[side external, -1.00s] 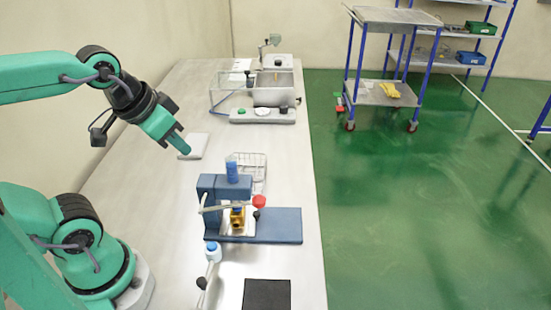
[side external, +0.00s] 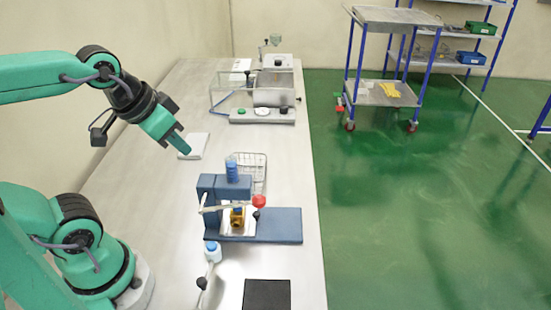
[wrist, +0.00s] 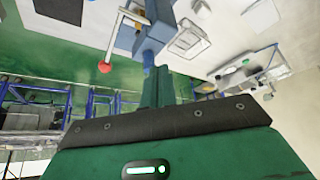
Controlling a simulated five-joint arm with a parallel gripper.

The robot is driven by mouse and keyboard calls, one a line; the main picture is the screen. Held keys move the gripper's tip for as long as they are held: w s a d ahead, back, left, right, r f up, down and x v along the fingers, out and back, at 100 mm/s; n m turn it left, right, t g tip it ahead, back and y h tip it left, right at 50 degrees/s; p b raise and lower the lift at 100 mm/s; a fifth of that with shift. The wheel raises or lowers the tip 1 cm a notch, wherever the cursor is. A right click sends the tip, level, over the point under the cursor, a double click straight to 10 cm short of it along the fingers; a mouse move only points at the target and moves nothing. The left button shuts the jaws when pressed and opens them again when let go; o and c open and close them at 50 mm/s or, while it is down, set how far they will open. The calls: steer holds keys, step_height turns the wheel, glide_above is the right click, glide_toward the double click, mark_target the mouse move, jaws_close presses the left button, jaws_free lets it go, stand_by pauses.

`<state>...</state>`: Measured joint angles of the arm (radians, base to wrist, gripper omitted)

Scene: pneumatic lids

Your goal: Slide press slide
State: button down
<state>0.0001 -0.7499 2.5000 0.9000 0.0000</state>
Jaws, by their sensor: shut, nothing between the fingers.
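A blue press (side external: 210,188) stands on a long blue base (side external: 279,224) on the table. Its lever ends in a red knob (side external: 259,201), which also shows in the wrist view (wrist: 104,67). A blue stack (side external: 231,168) rises at the top of the press. A small brass-coloured piece (side external: 238,217) sits under the press head on a pale plate; its seating is too small to make out. A black knob (side external: 256,215) is beside it. My gripper (side external: 185,151) is shut and empty, in the air above the table, behind and left of the press. It also shows in the wrist view (wrist: 156,82).
A wire basket (side external: 259,160) stands just behind the press. A pale pad (side external: 198,141) lies near my gripper. A blue-capped fitting (side external: 212,247) and a black mat (side external: 267,293) are at the front. A control box (side external: 262,116) and clear enclosure are farther back. The left tabletop is mostly clear.

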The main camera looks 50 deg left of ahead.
steer(key=c, duration=1.7)
jaws_free()
steer(key=shift+r, duration=0.1)
steer(key=o, duration=0.4)
steer(key=shift+r, duration=0.2)
steer(key=shift+c, duration=0.2)
step_height(320, 180, up, 4)
steer(key=r, duration=0.1)
steer(key=m+g+y, duration=0.1)
steer(key=m+g, duration=0.3)
steer(key=g, duration=0.6)
glide_above(257, 213)
steer(key=w+d, duration=0.1)
steer(key=w, duration=0.2)
step_height(257, 213, down, 20)
steer(key=shift+w+d, duration=0.15)
steer(key=shift+w, duration=0.05)
steer(key=shift+a+x, duration=0.15)
steer(key=shift+x, duration=1.7)
steer(key=shift+a+x, duration=0.15)
steer(key=shift+x, duration=1.75)
